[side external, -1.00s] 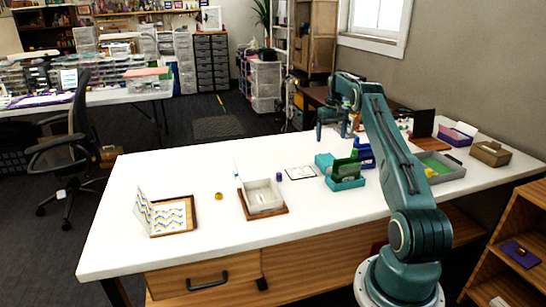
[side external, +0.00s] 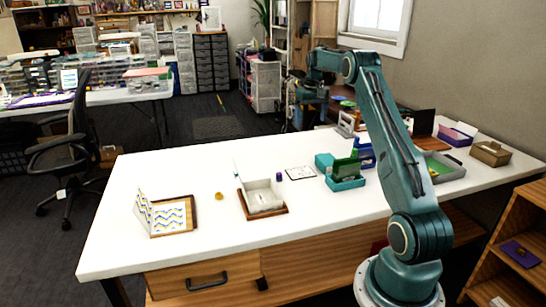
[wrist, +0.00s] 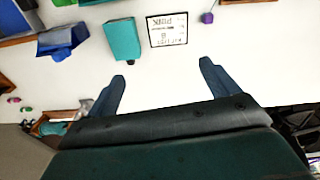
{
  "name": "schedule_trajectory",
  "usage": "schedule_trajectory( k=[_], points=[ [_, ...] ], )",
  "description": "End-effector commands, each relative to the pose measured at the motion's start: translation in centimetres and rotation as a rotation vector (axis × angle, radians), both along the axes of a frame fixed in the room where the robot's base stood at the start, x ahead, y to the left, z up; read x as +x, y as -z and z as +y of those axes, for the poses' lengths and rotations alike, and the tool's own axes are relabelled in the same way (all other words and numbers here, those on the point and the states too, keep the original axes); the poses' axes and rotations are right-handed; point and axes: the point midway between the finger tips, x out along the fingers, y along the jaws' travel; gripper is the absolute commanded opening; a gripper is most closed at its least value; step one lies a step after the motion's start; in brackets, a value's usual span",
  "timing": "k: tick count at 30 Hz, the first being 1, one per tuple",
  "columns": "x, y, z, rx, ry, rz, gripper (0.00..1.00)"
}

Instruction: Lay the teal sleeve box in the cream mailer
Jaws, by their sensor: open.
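The teal sleeve box (side external: 323,160) lies on the white table right of the middle, behind a teal tray. It also shows in the wrist view (wrist: 122,40), left of a white printed card. The cream mailer (side external: 264,197) appears to be the pale open box with a raised lid, on a wooden board left of the teal box. It is not identifiable in the wrist view. My gripper (side external: 311,108) is open and empty, raised toward the table's far side. In the wrist view my gripper's fingers (wrist: 163,64) are spread, with white table between and beyond them.
The printed card (side external: 300,173) lies between mailer and teal box. The teal tray (side external: 346,184) holds upright green pieces, with a blue item (side external: 366,155) behind. A purple piece (side external: 280,176) stands beside the mailer. A zigzag-patterned box (side external: 170,215) is at left. The front table area is mostly clear.

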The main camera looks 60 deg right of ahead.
Motion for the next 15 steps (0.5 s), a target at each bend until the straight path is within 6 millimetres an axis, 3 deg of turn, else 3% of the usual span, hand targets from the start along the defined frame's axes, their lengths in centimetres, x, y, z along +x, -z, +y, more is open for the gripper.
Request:
schedule_trajectory(
  k=[1, 6, 15],
  points=[
    [0.8, -1.6, 1.7, -0.010, -0.021, -0.009, 0.87],
    [2.4, -5.4, 7.0, -0.037, -0.082, -0.036, 0.87],
    [2.8, -10.9, 16.8, -0.075, -0.185, -0.088, 0.87]
  ],
)
